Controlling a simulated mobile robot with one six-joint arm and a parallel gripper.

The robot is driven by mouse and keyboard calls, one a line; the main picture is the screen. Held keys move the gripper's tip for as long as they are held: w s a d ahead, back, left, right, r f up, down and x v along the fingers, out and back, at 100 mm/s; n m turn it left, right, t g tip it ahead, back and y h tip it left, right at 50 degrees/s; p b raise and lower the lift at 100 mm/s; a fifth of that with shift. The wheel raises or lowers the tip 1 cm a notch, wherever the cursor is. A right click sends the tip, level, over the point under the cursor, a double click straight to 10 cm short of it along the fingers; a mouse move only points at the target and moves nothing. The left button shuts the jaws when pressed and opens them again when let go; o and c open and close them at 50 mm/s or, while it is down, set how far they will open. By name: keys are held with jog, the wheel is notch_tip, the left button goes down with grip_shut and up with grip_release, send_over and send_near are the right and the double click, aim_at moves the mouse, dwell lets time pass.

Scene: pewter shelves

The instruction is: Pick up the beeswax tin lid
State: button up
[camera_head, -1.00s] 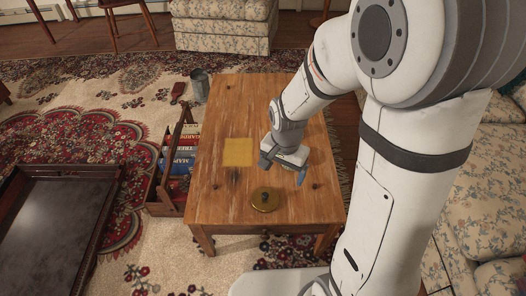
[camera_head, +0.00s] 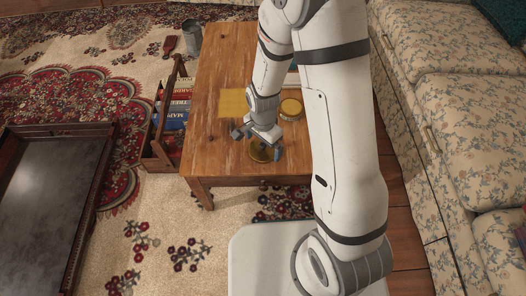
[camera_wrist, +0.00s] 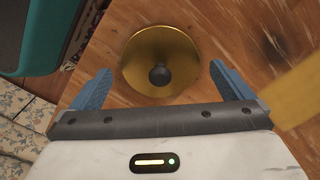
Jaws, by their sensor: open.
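I cannot tell the exact height of the fingertips above the lid.
A yellow square (camera_head: 233,103) lies flat on the table (camera_head: 217,70). A round golden-topped container (camera_head: 291,107) stands right of it, beside my arm. A wooden carrier with books (camera_head: 174,117) stands left of the table. A floral sofa (camera_head: 450,100) is at the right.

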jog(key=shift+f, duration=0.5)
jog(key=shift+r, duration=0.1)
jog(key=shift+c, duration=0.6)
jog(key=c, duration=0.6)
jog(key=shift+r, duration=0.1)
